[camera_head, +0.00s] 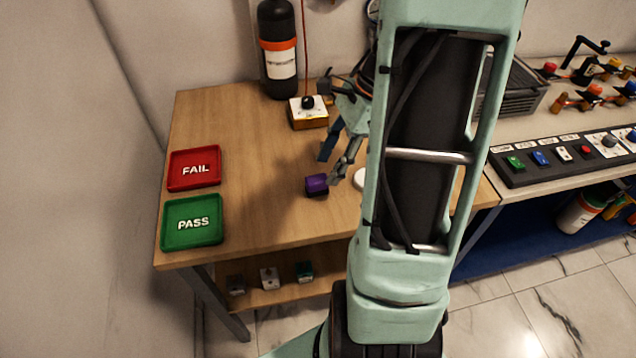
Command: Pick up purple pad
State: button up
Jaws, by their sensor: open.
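The purple pad (316,184) is a small dark block with a purple top. It sits on the wooden table, right of the red and green trays. My gripper (328,167) is open, with its fingers pointing down just above and beside the pad. One finger is close to the pad's right side; I cannot tell whether it touches. My arm crosses the view and hides part of the table to the right.
A red FAIL tray (194,169) and a green PASS tray (192,222) lie at the table's left. A box with a black knob (308,111) and a black cylinder (278,50) stand behind. A white round object (360,179) is partly hidden by my arm.

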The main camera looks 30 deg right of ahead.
aim_at(319, 178)
jog(key=x, duration=0.7)
jog(key=shift+w+b, duration=0.3)
jog(key=shift+r, duration=0.1)
grip_shut()
